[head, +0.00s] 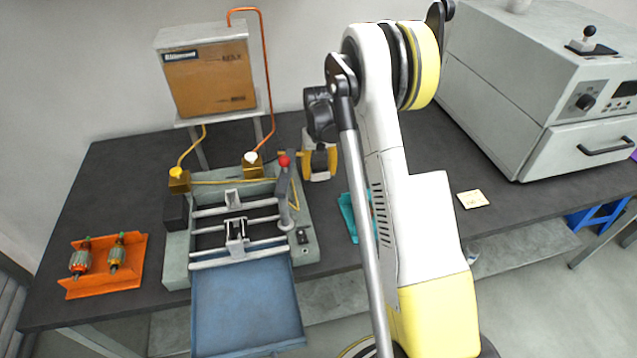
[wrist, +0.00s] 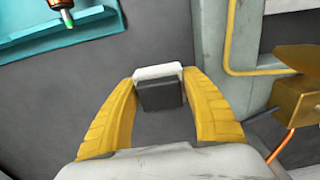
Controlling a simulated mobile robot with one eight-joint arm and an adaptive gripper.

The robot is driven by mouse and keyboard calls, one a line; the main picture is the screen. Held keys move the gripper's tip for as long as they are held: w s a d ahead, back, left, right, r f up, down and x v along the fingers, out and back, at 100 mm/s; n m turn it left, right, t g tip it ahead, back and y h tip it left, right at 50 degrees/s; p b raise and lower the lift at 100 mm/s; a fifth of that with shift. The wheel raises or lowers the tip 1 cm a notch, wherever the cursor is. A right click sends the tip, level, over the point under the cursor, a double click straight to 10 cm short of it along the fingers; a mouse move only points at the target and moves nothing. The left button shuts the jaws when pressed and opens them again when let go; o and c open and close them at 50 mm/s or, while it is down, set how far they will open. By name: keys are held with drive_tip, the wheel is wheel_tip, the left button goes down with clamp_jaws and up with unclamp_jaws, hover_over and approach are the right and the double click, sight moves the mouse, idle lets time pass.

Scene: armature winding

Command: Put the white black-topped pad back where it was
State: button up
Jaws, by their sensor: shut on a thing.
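The white black-topped pad (wrist: 158,73) sits between the two yellow fingertips of my gripper (wrist: 160,88) in the wrist view. Its black face points toward the camera and its white edge shows at the far side. My gripper is shut on it. In the head view my gripper (head: 319,163) is just right of the winding machine (head: 308,240), with the pad (head: 318,177) between its fingers. The dark table lies behind the pad; I cannot tell whether the pad touches it.
An orange tray (head: 105,283) holds two armatures at left.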

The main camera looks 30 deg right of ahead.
sight(318, 185)
drive_tip(key=shift+f+b, duration=0.6)
drive_tip(key=shift+f, duration=1.45)
drive_tip(key=shift+f, duration=0.15)
drive_tip(key=o, duration=0.8)
drive_tip(key=shift+w, duration=0.1)
wheel_tip(318, 185, up, 12)
drive_tip(key=p, duration=0.3)
